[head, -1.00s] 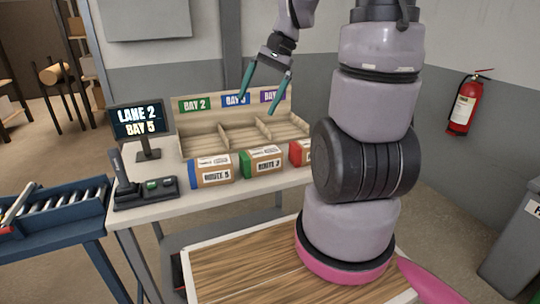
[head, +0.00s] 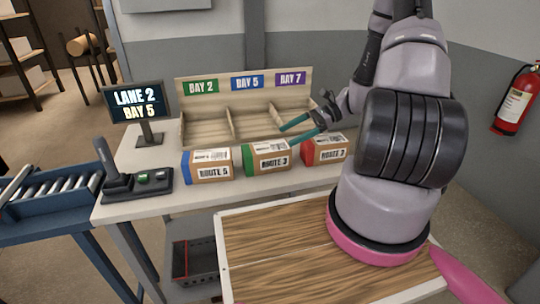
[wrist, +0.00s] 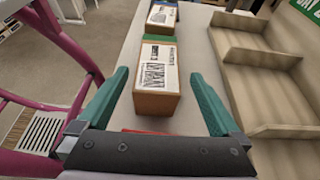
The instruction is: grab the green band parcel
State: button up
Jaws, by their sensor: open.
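The green band parcel (head: 268,157) is a brown box with a white label reading Route 3 and a green band at its left end. It stands on the table between the other two parcels. In the wrist view the parcel (wrist: 157,80) lies ahead between my fingers, its green band at the far end. My gripper (head: 284,138) is open and empty, pointing left, above and beside the parcel's right end. In the wrist view my gripper (wrist: 160,73) shows a gap between each finger and the box.
A blue band parcel (head: 208,166) stands to the left and a red band parcel (head: 325,150) to the right, close below my gripper. Behind is a wooden bay rack (head: 204,128) with empty compartments. A monitor (head: 134,103) and joystick panel (head: 138,182) stand at left.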

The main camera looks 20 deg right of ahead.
aim_at(270, 146)
jog(key=x, duration=0.9)
jog(key=shift+s+a+f, duration=0.1)
jog(key=shift+a+f, duration=0.05)
jog(key=shift+f, duration=0.2)
jog(key=c, duration=1.5)
